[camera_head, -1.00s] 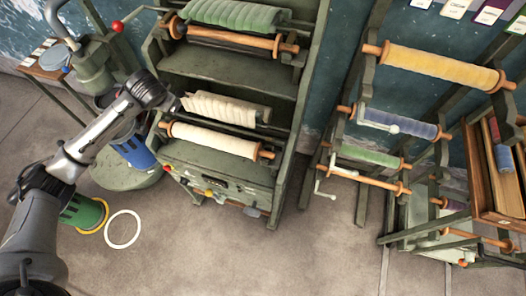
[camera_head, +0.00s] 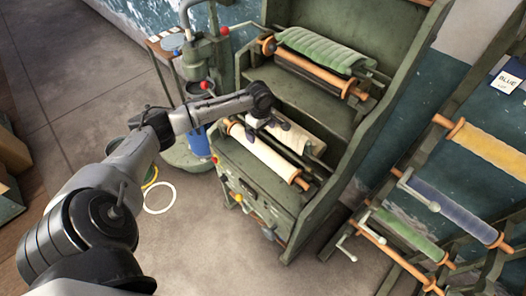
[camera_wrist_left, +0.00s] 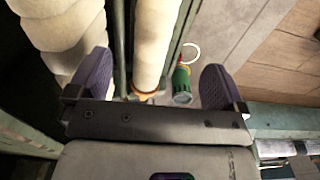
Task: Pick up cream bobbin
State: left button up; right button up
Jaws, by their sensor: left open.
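The cream bobbin (camera_head: 264,157) is a long pale roll with orange wooden ends, lying across the front of the green machine's lower level. A pleated cream cloth (camera_head: 299,137) hangs just behind it. My left gripper (camera_head: 266,122) is over the cream bobbin and cloth, near the bobbin's left half. In the left wrist view the left gripper's (camera_wrist_left: 157,82) dark fingers are spread wide, and the cream bobbin (camera_wrist_left: 156,38) runs between them in the picture, with one orange end near the palm. No contact is visible. My right gripper is out of view.
A green pleated cloth (camera_head: 318,46) and a bobbin sit on the upper level. A rack at the right holds yellow (camera_head: 492,151), blue and green rolls with cranks. A white ring (camera_head: 159,197) lies on the floor. The machine's side panel rises right of the bobbin.

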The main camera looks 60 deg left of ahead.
aim_at(262, 147)
pick_arm(q)
notch_tip(262, 147, down, 7)
jog(key=shift+r, duration=0.15)
jog(key=shift+w+f+b, duration=0.2)
jog(key=shift+f+b, duration=0.1)
jog(key=shift+f, duration=1.25)
jog(key=shift+w+f+b, duration=0.15)
jog(key=shift+f+b, duration=0.1)
jog(key=shift+f, duration=1.3)
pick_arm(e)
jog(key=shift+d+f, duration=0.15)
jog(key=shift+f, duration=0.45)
pick_arm(q)
jog(key=c, duration=1.2)
jog(key=shift+c, duration=0.5)
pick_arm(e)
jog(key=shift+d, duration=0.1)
pick_arm(q)
jog(key=shift+s+r, duration=0.1)
jog(key=shift+r, duration=0.1)
